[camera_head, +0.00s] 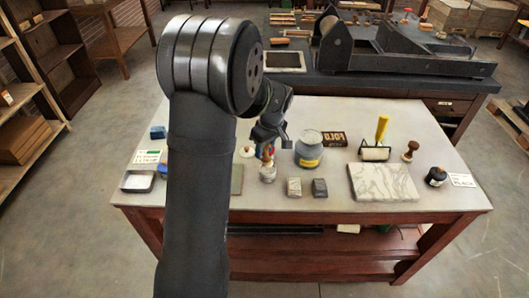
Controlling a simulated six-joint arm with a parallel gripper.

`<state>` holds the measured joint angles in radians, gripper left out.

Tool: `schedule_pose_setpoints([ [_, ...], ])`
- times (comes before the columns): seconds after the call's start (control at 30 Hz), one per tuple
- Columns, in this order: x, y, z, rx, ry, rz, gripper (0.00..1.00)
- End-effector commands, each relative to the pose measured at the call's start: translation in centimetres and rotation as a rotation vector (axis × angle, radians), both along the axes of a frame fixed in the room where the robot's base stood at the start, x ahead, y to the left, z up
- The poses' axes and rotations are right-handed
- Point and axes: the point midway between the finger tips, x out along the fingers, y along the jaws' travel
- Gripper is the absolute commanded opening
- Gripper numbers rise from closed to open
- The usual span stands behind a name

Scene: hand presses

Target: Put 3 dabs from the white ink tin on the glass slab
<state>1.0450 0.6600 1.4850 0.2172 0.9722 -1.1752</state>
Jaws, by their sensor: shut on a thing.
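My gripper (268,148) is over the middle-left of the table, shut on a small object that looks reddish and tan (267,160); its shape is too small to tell. Just below it stands a small pale container (267,175), which may be the white ink tin; I cannot tell whether the held object touches it. A grey-green flat slab (237,180), possibly the glass slab, lies left of that container, mostly hidden behind my arm. No dabs can be made out on its visible strip. A small white round thing (247,152) sits behind the slab.
A white-filled tray (138,180) is at the left. A press bench (400,75) stands behind.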

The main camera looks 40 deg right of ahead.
Motion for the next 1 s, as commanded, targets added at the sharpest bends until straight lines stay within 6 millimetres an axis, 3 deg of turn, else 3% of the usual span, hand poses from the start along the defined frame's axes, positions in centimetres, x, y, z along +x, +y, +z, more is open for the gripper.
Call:
schedule_pose_setpoints([
  [0.5,0.0,0.0,4.1,-0.001,-0.001,-0.001,0.11],
  [1.0,0.8,0.6,4.3,0.000,0.001,0.002,0.11],
])
